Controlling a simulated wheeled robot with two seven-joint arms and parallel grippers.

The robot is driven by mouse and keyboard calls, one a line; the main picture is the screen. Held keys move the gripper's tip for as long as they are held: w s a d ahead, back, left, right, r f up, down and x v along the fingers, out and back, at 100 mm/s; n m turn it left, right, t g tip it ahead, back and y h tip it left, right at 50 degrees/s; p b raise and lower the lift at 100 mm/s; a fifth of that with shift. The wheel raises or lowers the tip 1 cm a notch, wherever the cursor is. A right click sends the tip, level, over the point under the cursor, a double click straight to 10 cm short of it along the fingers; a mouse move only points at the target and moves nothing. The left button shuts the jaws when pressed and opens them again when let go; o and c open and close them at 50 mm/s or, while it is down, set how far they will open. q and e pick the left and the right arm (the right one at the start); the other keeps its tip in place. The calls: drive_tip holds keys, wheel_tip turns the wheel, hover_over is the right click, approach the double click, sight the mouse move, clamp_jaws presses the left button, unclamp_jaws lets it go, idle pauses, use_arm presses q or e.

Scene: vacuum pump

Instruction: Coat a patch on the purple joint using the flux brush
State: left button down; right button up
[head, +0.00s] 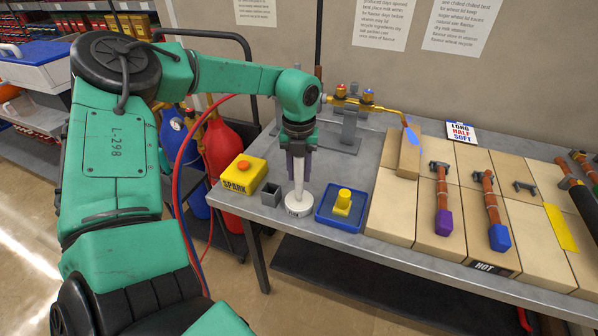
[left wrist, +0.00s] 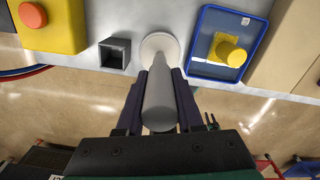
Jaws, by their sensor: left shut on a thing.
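The flux brush (head: 299,192) has a pale grey handle and stands upright with its lower end at the round white flux pot (head: 299,211) near the table's front left. My left gripper (head: 300,176) points down and is shut on the handle. In the left wrist view, the grey handle (left wrist: 160,105) lies between the dark fingers, with the white pot (left wrist: 172,42) beyond. The brush's bristles are hidden. The purple joint (head: 444,222) is at the near end of a copper pipe lying on tan blocks, well to the right of the gripper. My right gripper is not in view.
A yellow SPARK box (head: 243,175), a small grey square cup (head: 271,194) and a blue tray (head: 323,221) with a yellow piece flank the pot. A brass torch (head: 378,107) stands behind. A blue-ended pipe (head: 499,238) lies right of the purple one.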

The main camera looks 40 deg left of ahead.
use_arm(q)
drive_tip(key=shift+s+f, duration=0.1)
idle(0.4)
drive_tip(key=shift+r+p, duration=1.65)
drive_tip(key=shift+r, duration=1.95)
